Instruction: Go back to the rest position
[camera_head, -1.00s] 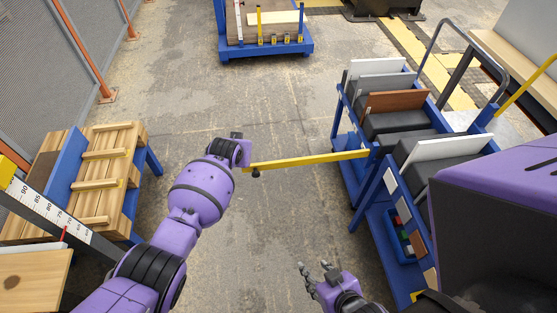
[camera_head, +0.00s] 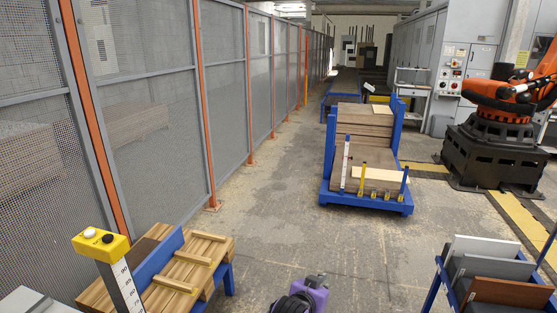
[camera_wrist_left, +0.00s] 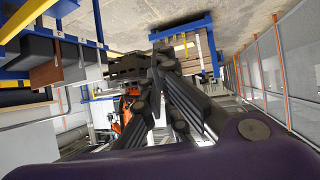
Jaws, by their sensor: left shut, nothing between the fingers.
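My left arm's purple and black wrist end (camera_head: 310,292) shows at the bottom middle of the head view, above open floor. The left wrist view shows the dark fingers of my left gripper (camera_wrist_left: 160,68) closed together at their tips, with nothing between them. No object touches this gripper. My right gripper is outside both current views.
A blue cart with stacked boards (camera_head: 362,125) stands ahead. A wooden slatted rack (camera_head: 185,265) is at lower left, beside a yellow-topped measuring post (camera_head: 101,243). A board trolley (camera_head: 500,290) is at lower right. Mesh fence (camera_head: 225,90) lines the left. The middle floor is clear.

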